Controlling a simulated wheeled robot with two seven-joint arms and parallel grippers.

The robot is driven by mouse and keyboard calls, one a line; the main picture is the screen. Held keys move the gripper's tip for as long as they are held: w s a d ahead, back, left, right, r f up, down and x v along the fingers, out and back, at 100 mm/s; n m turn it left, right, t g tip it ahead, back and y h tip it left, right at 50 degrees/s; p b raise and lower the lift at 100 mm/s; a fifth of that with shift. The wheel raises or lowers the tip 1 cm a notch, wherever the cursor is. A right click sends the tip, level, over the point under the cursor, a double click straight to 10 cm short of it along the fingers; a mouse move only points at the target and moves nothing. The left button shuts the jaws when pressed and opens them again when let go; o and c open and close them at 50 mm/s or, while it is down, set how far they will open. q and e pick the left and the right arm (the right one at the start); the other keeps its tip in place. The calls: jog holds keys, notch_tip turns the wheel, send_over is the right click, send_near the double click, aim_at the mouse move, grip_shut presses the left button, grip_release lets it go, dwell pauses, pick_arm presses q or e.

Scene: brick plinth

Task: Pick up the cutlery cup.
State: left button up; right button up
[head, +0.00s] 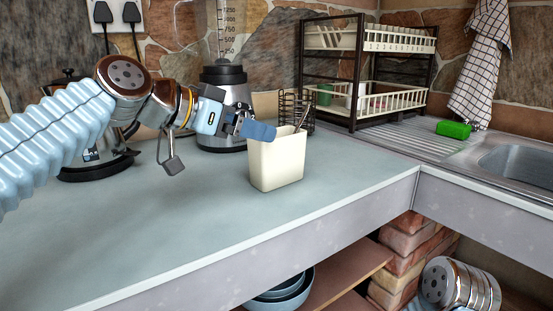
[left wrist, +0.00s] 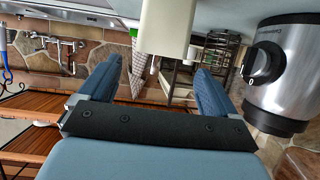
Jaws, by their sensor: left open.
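The cutlery cup (head: 277,163) is a cream, squarish, tapered container standing upright on the counter near its front edge. A dark utensil (head: 301,118) sticks out of its top. My left gripper (head: 260,131) is at the cup's upper left, and a blue finger overlaps the rim in the head view. In the upside-down left wrist view, the cup (left wrist: 165,25) shows beyond and between the two parted fingers of the left gripper (left wrist: 155,85). The jaws are open and empty. Whether a finger touches the cup cannot be told. My right gripper is not in view.
A blender (head: 222,75) stands behind my left gripper, with a dark wire holder (head: 297,105) behind the cup. A dish rack (head: 365,70), green sponge (head: 453,129) and sink (head: 520,165) are at the right. A kettle (head: 85,155) stands at the left. The front-left counter is clear.

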aim_at(277, 158)
pick_arm(q)
jog(key=x, duration=0.7)
jog(key=shift+w+d+f+p, duration=0.15)
jog(key=shift+d+f+p, duration=0.15)
jog(key=shift+p, duration=0.1)
jog(key=c, duration=1.4)
jog(key=shift+o, duration=0.2)
jog(key=shift+r, duration=0.1)
